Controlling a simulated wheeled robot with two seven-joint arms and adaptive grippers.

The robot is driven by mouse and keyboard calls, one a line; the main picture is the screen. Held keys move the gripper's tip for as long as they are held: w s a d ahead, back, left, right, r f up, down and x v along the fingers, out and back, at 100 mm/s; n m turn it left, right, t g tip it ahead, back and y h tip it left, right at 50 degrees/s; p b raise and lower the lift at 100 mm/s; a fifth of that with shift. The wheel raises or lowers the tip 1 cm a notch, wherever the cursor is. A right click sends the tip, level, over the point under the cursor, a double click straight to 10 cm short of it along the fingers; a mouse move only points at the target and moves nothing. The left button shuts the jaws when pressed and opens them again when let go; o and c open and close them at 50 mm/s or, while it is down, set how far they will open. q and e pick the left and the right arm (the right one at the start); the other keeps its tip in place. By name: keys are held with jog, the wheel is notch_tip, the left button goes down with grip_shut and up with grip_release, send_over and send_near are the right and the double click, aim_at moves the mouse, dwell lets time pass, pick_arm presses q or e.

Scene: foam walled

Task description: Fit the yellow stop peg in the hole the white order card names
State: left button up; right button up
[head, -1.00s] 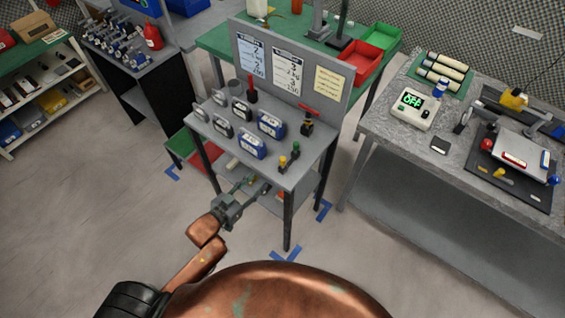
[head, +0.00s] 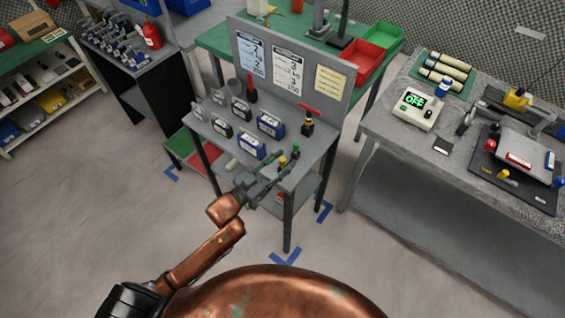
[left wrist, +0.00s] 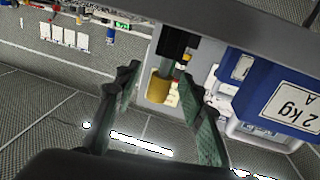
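A yellow peg (head: 282,162) stands at the near right corner of the grey table, beside a green-topped peg (head: 295,150). My left gripper (head: 278,172) is at that corner, close to the yellow peg. In the left wrist view the yellow peg (left wrist: 159,88) shows between the two spread fingers of the left gripper (left wrist: 160,80), with gaps at both sides; I cannot tell its depth relative to the fingertips. White cards (head: 288,70) with printed figures are on the upright panel; their text is too small to read fully. My right gripper is not in view.
Blue-and-white weight blocks (head: 251,145) stand on the grey table (head: 290,180), one close to the gripper in the wrist view. A yellow card (head: 331,80) is on the panel.

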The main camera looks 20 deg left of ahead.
pick_arm(q)
jog(key=shift+c, duration=0.4)
grip_shut()
jog(key=shift+r, duration=0.1)
